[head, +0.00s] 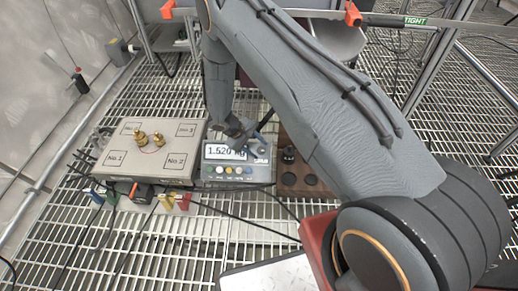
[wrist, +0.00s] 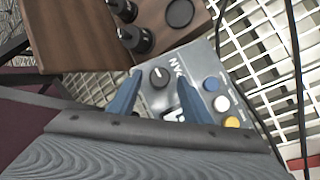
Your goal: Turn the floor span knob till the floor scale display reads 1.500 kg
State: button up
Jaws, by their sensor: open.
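The floor scale display (head: 212,175) is a grey box on the grating, and its screen reads 1.520 with the unit partly hidden by my gripper. The floor span knob (wrist: 159,77) is small, round and black with a white mark, beside upside-down lettering on the panel. My gripper (wrist: 157,80) is open, with one blue finger on each side of the knob; I cannot tell whether either touches it. In the head view my gripper (head: 256,142) is over the display's right side and hides the knob.
The scale platform (head: 118,161) at left carries brass weights (head: 149,138). A wooden block (head: 290,187) with dark round pieces stands close to the display's right. Coloured buttons (wrist: 222,103) line the panel. Cables and colored clips (head: 184,202) lie in front on the grating.

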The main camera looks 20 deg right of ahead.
jog(key=p+v, duration=0.1)
jog(key=v, duration=0.5)
jog(key=shift+r+p, duration=0.2)
jog(key=shift+p, duration=0.1)
jog(key=shift+a, duration=0.1)
